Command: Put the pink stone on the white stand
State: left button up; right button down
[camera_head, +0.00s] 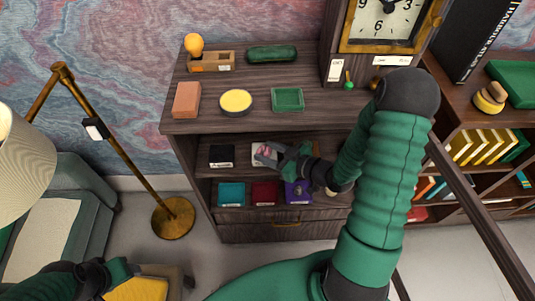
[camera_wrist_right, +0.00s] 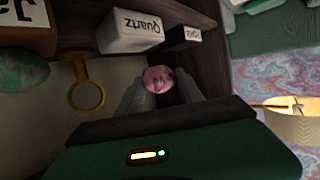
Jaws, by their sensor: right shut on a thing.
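The pink stone (camera_wrist_right: 158,79) sits between the fingers of my right gripper (camera_wrist_right: 155,95) in the right wrist view. The gripper is shut on it. In the head view the right gripper (camera_head: 268,156) reaches into the upper open shelf and partly hides the white stand. The white stand (camera_wrist_right: 130,32), labelled "Quartz", stands close beyond the stone in the wrist view; the stone appears apart from it. My left gripper (camera_head: 120,271) is at the lower left of the head view; its fingers are not clear.
A black stand (camera_head: 222,155) is left of the white one. A wooden stand (camera_wrist_right: 27,40), a green stone (camera_wrist_right: 22,72) and a magnifying glass (camera_wrist_right: 86,95) are nearby. Teal, red and purple items (camera_head: 231,194) fill the shelf below. The cabinet top (camera_head: 300,125) overhangs my right gripper.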

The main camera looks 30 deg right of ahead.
aim_at(268, 148)
jog(key=w, duration=0.1)
jog(key=w+d, duration=0.2)
jog(key=shift+w+d+f, duration=0.15)
jog(key=shift+w+d, duration=0.1)
jog(key=shift+w, duration=0.15)
jog(key=shift+f, duration=1.8)
jog(key=c, duration=0.7)
grip_release()
jog(key=shift+c, duration=0.2)
